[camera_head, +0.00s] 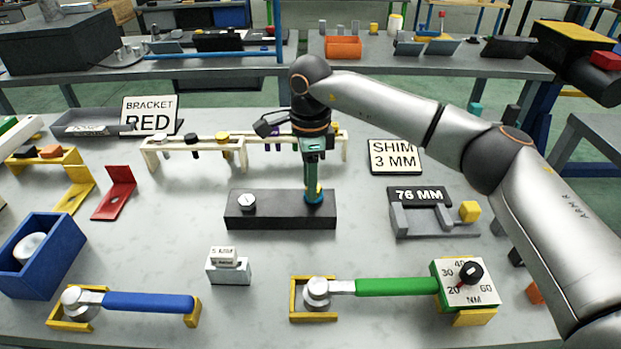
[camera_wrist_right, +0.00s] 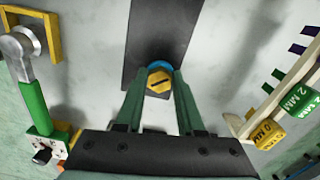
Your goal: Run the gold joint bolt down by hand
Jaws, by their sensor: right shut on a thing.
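The gold joint bolt (camera_head: 316,188) is at the right end of the black block (camera_head: 270,222), standing upright over a blue ring (camera_head: 314,199). My right gripper (camera_head: 313,183) points straight down and is shut on the bolt head. In the right wrist view the slotted gold head (camera_wrist_right: 159,80) sits between the green fingertips, with the blue ring (camera_wrist_right: 158,65) behind it. The fingers hide part of the bolt, and how deep it sits cannot be told. A silver bolt (camera_head: 247,202) stands at the block's left end. My left gripper is not in view.
A pale rack (camera_head: 236,150) with coloured shims stands behind the block. A green-handled torque wrench (camera_head: 395,287) with a dial box and a blue-handled wrench (camera_head: 150,302) lie in front. A 76 MM gauge (camera_head: 432,218) is to the right.

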